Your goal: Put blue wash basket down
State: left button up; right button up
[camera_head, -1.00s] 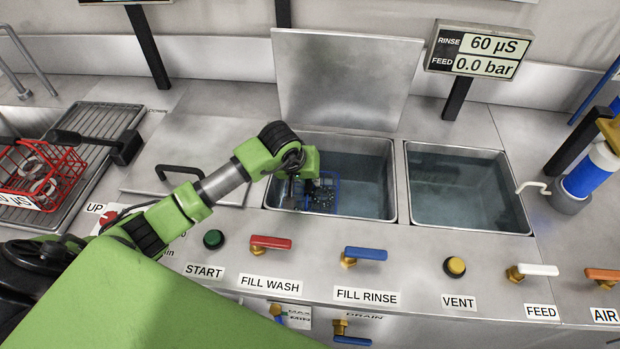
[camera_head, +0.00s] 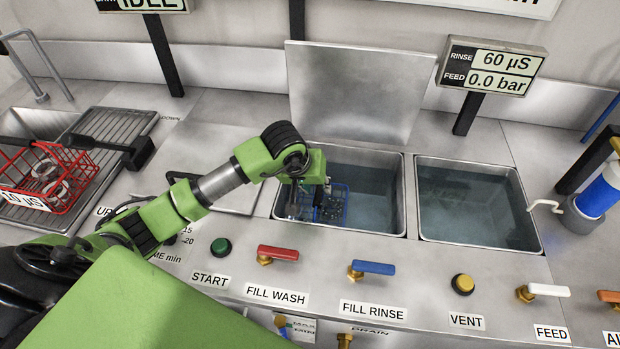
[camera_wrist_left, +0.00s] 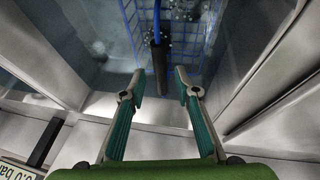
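The blue wash basket (camera_head: 333,207) is a wire mesh basket standing down in the water of the left open tank (camera_head: 398,197), with small dark parts in it. My left gripper (camera_head: 308,200) is over this tank, at the basket's left side, and partly hides it. In the left wrist view the two fingers of my left gripper (camera_wrist_left: 158,75) are apart. The basket's black handle bar (camera_wrist_left: 160,62) lies in the gap between the fingertips, with clear space on both sides. The blue mesh (camera_wrist_left: 205,45) shows beyond it. My right gripper is not in view.
A raised metal lid (camera_head: 350,95) stands behind the left tank. A second open tank (camera_head: 475,205) holds water and no basket. A red basket (camera_head: 50,175) stands on the ribbed drainer at left. Valve handles and buttons line the front panel.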

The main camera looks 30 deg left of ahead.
pick_arm(q)
jog(key=v, duration=0.8)
